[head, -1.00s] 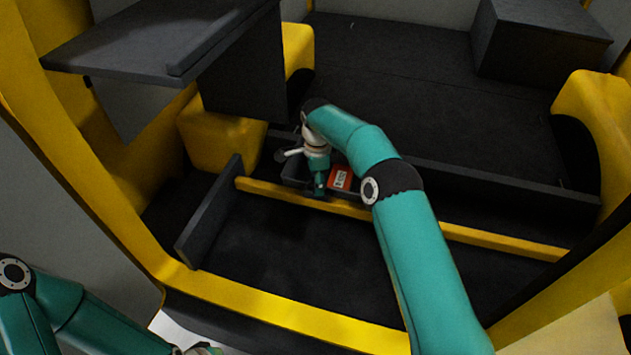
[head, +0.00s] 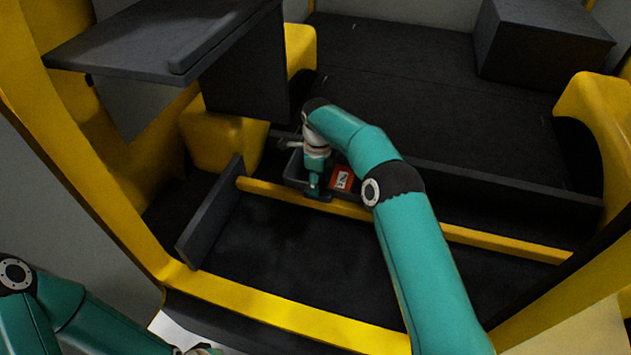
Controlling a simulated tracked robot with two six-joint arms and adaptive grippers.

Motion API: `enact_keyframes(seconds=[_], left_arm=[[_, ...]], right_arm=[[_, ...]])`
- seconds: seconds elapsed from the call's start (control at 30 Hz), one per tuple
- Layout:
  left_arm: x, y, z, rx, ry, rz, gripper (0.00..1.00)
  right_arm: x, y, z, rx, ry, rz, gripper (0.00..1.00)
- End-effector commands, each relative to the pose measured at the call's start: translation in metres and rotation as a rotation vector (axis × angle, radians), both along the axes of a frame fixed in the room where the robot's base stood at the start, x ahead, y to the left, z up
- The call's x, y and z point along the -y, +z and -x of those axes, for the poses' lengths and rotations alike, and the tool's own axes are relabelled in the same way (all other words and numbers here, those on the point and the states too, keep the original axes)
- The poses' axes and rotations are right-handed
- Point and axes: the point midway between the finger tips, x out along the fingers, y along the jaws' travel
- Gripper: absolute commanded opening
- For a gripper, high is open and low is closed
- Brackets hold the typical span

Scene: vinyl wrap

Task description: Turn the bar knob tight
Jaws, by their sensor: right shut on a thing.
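My right gripper (head: 315,191) points down over the yellow rail at the front side of a small dark tray (head: 293,172). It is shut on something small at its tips. This is likely the bar knob, but the gripper and wrist hide it, so its angle cannot be seen.
A red box with a white label (head: 341,179) lies just right of my right gripper. The yellow rail (head: 450,233) crosses the bay, with a dark upright panel (head: 210,212) at its left end. A dark shelf (head: 165,35) overhangs at upper left. The front floor is clear.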

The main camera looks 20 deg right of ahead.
Motion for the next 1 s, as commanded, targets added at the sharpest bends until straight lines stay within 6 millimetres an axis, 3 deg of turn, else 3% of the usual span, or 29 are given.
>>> enact_keyframes(seconds=[0.23, 0.27, 0.4, 0.77, 1.0], left_arm=[[0.000, 0.000, 0.000, 0.000, 0.000, 0.000, 0.00], [0.000, 0.000, 0.000, 0.000, 0.000, 0.000, 0.00], [0.000, 0.000, 0.000, 0.000, 0.000, 0.000, 0.00], [0.000, 0.001, 0.000, 0.000, 0.000, 0.000, 0.00], [0.000, 0.001, 0.000, 0.000, 0.000, 0.000, 0.00]], right_arm=[[0.003, 0.004, -0.003, 0.015, -0.005, 0.002, 0.15], [0.003, 0.004, -0.003, 0.015, -0.005, 0.002, 0.53], [0.003, 0.003, -0.003, 0.011, -0.004, 0.003, 0.75], [0.002, 0.004, -0.001, 0.005, -0.001, 0.003, 0.75], [0.002, 0.034, -0.003, 0.009, -0.001, 0.003, 0.75]])
